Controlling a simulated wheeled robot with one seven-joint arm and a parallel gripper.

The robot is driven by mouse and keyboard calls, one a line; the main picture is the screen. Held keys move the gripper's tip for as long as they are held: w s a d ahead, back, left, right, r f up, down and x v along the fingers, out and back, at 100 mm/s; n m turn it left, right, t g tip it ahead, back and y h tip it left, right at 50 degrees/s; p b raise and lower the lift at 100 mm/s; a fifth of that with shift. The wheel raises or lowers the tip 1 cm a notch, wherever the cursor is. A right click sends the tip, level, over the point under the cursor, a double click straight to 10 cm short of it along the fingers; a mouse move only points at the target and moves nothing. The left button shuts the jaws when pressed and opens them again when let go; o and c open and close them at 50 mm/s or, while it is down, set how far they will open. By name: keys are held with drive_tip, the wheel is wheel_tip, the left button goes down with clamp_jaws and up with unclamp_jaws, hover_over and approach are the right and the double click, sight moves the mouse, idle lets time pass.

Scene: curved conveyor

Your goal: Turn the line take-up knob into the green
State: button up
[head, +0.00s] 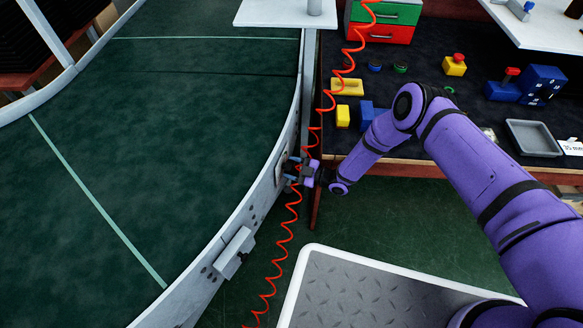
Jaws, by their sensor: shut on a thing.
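My gripper (288,172) is at the outer side rail of the curved conveyor, in the middle of the head view. It points left, and its fingers are shut on the line take-up knob at a pale plate (279,168) on the rail. The fingers hide nearly all of the knob. I cannot make out its pointer or any green zone at this size.
A red coiled hose (283,240) hangs close by my gripper. The green conveyor belt (180,110) is bare. A grey box (236,252) juts from the rail lower down. A dark workbench (440,100) with coloured blocks and a grey tray (533,138) stands right.

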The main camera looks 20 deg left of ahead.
idle(0.3)
drive_tip(key=o, duration=0.9)
drive_tip(key=shift+d, duration=0.1)
drive_tip(key=d, duration=1)
drive_tip(key=shift+s+d, duration=0.1)
drive_tip(key=shift+d, duration=0.25)
drive_tip(key=shift+s, duration=0.1)
